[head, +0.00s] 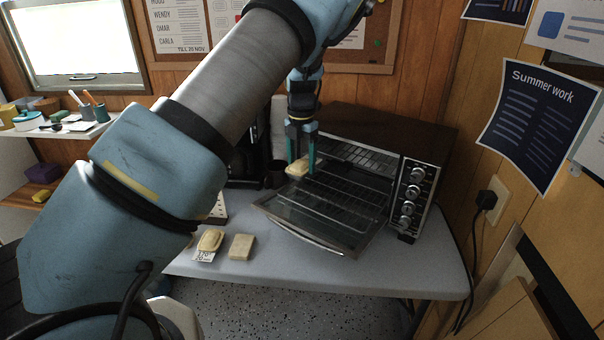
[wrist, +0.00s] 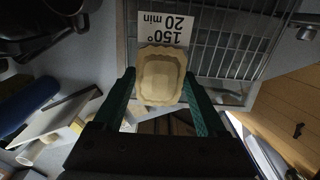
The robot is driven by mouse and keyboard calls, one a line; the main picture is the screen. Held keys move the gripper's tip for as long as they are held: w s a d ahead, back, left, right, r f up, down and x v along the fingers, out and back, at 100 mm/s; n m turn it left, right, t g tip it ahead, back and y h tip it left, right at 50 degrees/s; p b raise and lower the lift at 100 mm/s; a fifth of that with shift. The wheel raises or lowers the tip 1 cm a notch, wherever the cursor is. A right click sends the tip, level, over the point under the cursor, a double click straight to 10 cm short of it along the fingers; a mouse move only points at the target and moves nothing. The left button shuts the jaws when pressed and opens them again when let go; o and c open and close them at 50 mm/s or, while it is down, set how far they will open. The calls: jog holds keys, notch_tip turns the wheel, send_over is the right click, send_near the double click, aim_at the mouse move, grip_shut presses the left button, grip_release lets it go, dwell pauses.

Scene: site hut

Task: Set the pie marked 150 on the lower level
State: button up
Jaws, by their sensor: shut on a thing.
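My gripper (head: 301,165) is shut on a small golden pie (head: 296,168), held in front of the open toaster oven (head: 419,212), near its left side. In the wrist view the pie (wrist: 162,76) sits between my teal fingers, with a white card reading "150° 20 min" (wrist: 162,33) at its far edge, upside down. The oven door (head: 320,226) is folded down. Inside are an upper wire rack (head: 352,154) and a lower wire rack (head: 335,190); both look empty. A wire rack (wrist: 232,42) shows beyond the pie in the wrist view.
Dark appliances stand left of the oven. A wall and plug (head: 487,199) are on the right.

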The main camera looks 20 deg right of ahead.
jog(key=shift+f+p, duration=0.55)
jog(key=shift+f, duration=1.7)
jog(key=shift+f, duration=0.1)
jog(key=shift+f, duration=0.5)
jog(key=o, duration=1.4)
